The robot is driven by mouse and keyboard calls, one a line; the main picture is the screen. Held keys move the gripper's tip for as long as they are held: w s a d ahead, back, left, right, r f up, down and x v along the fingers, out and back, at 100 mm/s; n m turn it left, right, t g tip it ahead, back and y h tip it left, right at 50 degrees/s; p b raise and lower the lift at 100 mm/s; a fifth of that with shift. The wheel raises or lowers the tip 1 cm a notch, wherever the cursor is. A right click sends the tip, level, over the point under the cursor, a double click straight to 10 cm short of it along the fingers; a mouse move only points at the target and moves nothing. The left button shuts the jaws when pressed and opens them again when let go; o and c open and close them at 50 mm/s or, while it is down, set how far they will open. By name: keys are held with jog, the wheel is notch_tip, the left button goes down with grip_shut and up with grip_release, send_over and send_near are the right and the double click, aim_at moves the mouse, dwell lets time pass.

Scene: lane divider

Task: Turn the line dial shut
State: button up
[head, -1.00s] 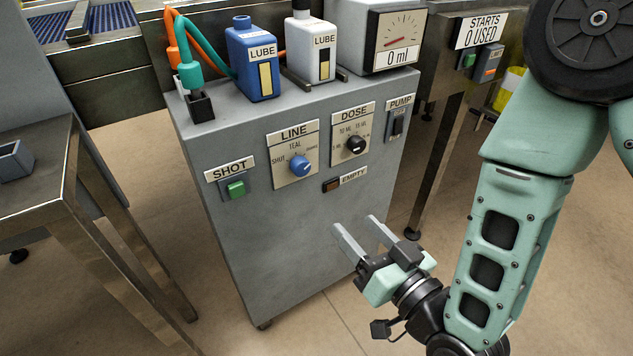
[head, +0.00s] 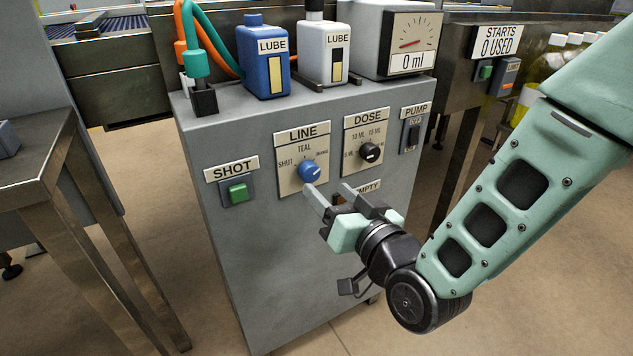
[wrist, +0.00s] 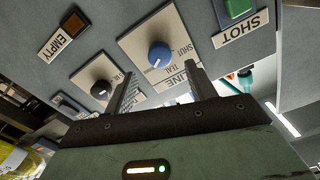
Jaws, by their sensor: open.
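The LINE dial (head: 309,172) is a blue knob on a pale plate on the grey cabinet's front. SHUT is marked at its left, TEAL at its top and an orange label at its right. Its white mark appears to point up and right, between TEAL and the right label. In the wrist view the dial (wrist: 160,55) shows ahead, between the two fingers' lines. My gripper (head: 328,187) is open and empty, just below and right of the dial, its fingers pointing at the panel. The fingers look apart from the knob.
The black DOSE knob (head: 370,152) is close on the right, the green SHOT button (head: 238,192) on the left. The PUMP switch (head: 411,136) is farther right. Lube bottles and a 0 ml gauge (head: 408,45) stand on top.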

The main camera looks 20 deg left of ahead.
aim_at(312, 175)
jog(key=shift+x, duration=2.8)
jog(key=c, duration=1)
